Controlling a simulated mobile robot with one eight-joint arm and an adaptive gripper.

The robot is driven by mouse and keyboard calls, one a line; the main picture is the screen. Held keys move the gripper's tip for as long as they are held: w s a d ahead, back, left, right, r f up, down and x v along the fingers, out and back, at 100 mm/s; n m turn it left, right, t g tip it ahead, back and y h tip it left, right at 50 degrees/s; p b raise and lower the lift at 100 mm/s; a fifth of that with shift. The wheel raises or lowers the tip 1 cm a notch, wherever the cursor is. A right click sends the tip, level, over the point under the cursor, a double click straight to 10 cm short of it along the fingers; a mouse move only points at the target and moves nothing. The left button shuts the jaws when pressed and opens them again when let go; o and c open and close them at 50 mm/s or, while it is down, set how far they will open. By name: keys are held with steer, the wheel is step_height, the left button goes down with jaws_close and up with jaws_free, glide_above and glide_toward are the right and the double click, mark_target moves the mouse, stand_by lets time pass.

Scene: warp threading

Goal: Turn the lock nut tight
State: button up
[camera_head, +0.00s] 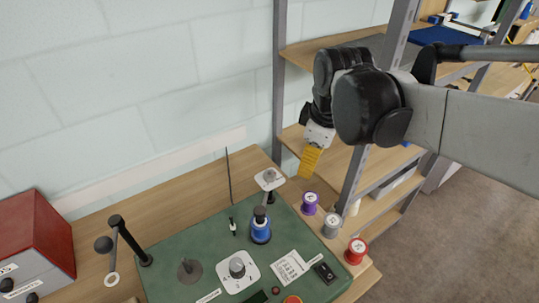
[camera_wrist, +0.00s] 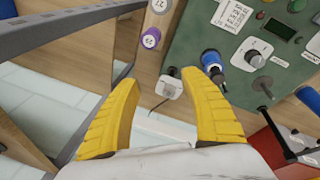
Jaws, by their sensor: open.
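My gripper (camera_head: 309,164) hangs in the air beyond the right back corner of the green board (camera_head: 200,245). I cannot tell for sure which part is the lock nut. A blue spool (camera_head: 261,228) with a dark cap (camera_head: 260,212) stands upright on the board; it also shows in the wrist view (camera_wrist: 212,62). A grey round knob (camera_head: 237,267) sits on a white dial plate. A small white plate with a grey round part (camera_head: 270,176) stands at the board's back corner.
Purple (camera_head: 310,203), grey (camera_head: 331,225) and red (camera_head: 355,251) spools stand along the board's right side. A thin rod (camera_head: 229,175) rises behind. A black post with an arm (camera_head: 130,240) and a red box (camera_head: 35,245) are at left. A shelf upright (camera_head: 375,130) is close to my arm.

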mark_target(269, 174)
steer(key=w+a+f+n+g+p, duration=0.2)
steer(key=w+a+n+g+p, duration=0.15)
steer(key=w+a+n, duration=0.45)
steer(key=shift+n+t+h, duration=0.25)
steer(key=shift+n+h, duration=0.05)
steer(key=shift+n, duration=0.2)
steer(key=f, duration=0.3)
steer(key=a+f+b, duration=0.1)
steer(key=f, duration=0.3)
steer(key=f+b, duration=0.1)
steer(key=f, duration=0.2)
steer(key=shift+s+a+f, duration=0.35)
steer(key=shift+s+f, duration=0.05)
jaws_close()
